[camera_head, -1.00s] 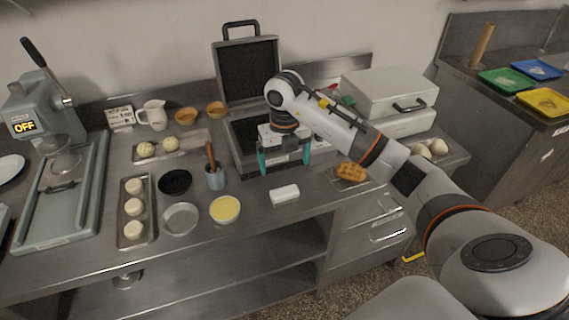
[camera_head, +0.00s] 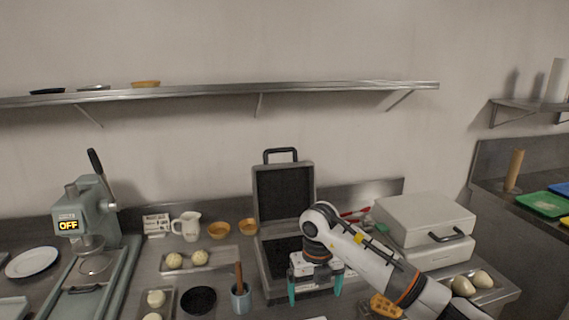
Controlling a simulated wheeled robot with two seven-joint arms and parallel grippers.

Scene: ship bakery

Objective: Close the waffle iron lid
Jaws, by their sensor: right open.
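The waffle iron (camera_head: 285,196) stands on the steel counter with its lid raised nearly upright against the back. The lid shows its dark inner plate and a black handle (camera_head: 281,151) at the top. The dark lower plate (camera_head: 277,252) is partly hidden by my right arm. My right gripper (camera_head: 315,292) is open, with its teal fingers pointing down in front of the waffle iron's base, apart from the lid. I see nothing between its fingers. My left gripper is out of view.
A closed light-grey appliance (camera_head: 424,222) stands right of the waffle iron. A cup with a wooden-handled tool (camera_head: 240,297), a tray with dough balls (camera_head: 205,262) and a white jug (camera_head: 188,226) stand to the left. A waffle (camera_head: 386,306) lies near my right arm. A wall shelf (camera_head: 220,92) runs above.

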